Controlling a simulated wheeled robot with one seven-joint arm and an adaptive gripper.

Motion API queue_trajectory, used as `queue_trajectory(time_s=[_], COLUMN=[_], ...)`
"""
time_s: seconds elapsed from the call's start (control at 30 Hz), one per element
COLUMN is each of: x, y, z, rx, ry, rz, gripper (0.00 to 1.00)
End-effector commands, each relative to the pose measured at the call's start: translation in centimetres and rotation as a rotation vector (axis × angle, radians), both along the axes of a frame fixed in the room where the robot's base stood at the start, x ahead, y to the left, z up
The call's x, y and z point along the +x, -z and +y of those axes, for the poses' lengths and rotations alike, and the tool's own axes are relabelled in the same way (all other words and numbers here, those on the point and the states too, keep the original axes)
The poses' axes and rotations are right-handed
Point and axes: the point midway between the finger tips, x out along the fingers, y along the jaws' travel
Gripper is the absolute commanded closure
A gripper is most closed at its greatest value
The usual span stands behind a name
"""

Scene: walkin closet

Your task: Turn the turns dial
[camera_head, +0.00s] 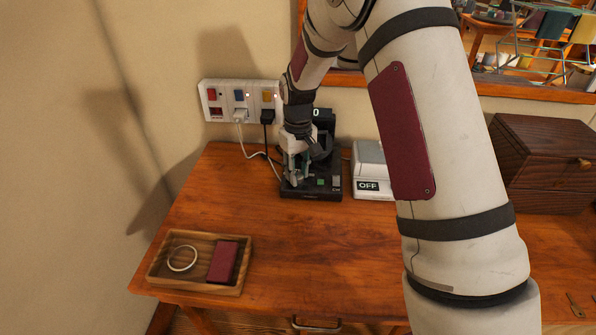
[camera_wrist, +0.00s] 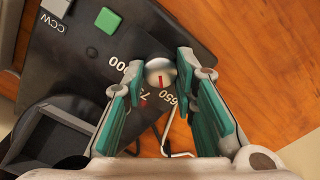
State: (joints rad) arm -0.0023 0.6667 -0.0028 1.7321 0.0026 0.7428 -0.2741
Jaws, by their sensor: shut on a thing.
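The turns dial (camera_wrist: 160,76) is a small round silver knob with a red mark, on the corner of a black device (camera_wrist: 185,32). Printed numbers stand around it; 650 is readable and others are partly covered. My gripper (camera_wrist: 159,68) is shut on the dial, with one green-padded finger at each side. In the head view my gripper (camera_head: 297,167) reaches down over the left part of the black device (camera_head: 312,194) and hides the dial.
A socket panel (camera_head: 222,96) with cables is behind left. A wooden tray (camera_head: 205,287) holds a ring and a red block. The front middle of the desk is clear.

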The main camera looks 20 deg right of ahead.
Motion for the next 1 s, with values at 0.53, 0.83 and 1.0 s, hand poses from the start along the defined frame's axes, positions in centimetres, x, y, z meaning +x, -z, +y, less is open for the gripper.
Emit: queue_trajectory(time_s=[0.53, 0.83, 1.0], x=[0.02, 0.02, 0.01], y=[-0.03, -0.05, -0.04], z=[0.06, 0.02, 0.02], rx=[-0.001, 0.0, 0.0], ry=[0.318, 0.562, 0.664], rz=[0.0, -0.001, -0.001], gripper=[1.0, 1.0, 1.0])
